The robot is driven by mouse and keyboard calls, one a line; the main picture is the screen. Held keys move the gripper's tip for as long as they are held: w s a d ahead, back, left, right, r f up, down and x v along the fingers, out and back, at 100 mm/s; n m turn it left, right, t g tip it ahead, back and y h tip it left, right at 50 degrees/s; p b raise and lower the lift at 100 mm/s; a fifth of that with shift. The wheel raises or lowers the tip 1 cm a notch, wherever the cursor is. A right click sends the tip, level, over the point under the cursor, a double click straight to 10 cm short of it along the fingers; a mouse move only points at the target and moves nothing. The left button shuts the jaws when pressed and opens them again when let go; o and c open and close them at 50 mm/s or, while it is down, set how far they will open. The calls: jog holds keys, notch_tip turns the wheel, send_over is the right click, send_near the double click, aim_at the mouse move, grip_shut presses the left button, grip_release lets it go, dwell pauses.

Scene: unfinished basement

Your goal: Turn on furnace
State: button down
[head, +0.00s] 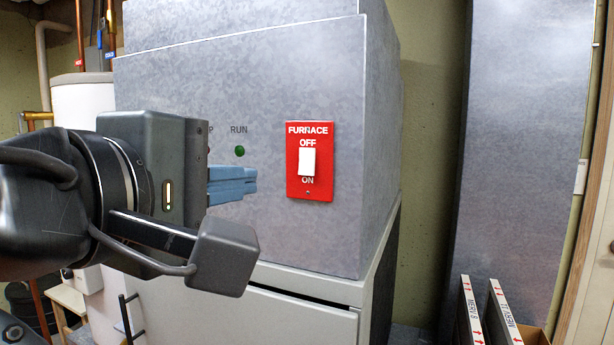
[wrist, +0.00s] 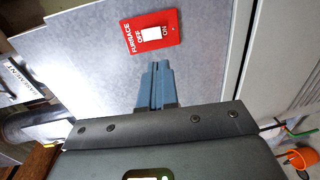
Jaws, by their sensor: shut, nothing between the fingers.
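The furnace (head: 260,80) is a large grey metal cabinet in the middle of the head view. On its front is a red switch plate (head: 309,188) lettered FURNACE, OFF above and ON below, with a white rocker switch (head: 307,161) between the words. The plate also shows in the wrist view (wrist: 172,22), turned sideways, with its white rocker (wrist: 151,34). My gripper (head: 255,181) has blue fingers, closed together and empty. In the head view it lies left of the plate, and in the wrist view its fingertips (wrist: 158,65) point toward the plate, apart from it.
A green RUN light (head: 239,151) is on the furnace front, left of the plate. A white tank (head: 85,105) stands at the left. A tall grey metal duct (head: 520,130) and filters marked MERV (head: 503,315) stand at the right. An orange bucket (wrist: 300,158) shows in the wrist view.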

jog(key=shift+r, duration=0.15)
jog(key=p, duration=0.2)
send_near(306, 172)
jog(key=x, duration=0.5)
jog(key=shift+w+d, duration=0.1)
jog(key=shift+w, duration=0.25)
jog(key=shift+w+d, duration=0.2)
jog(key=shift+w, duration=0.3)
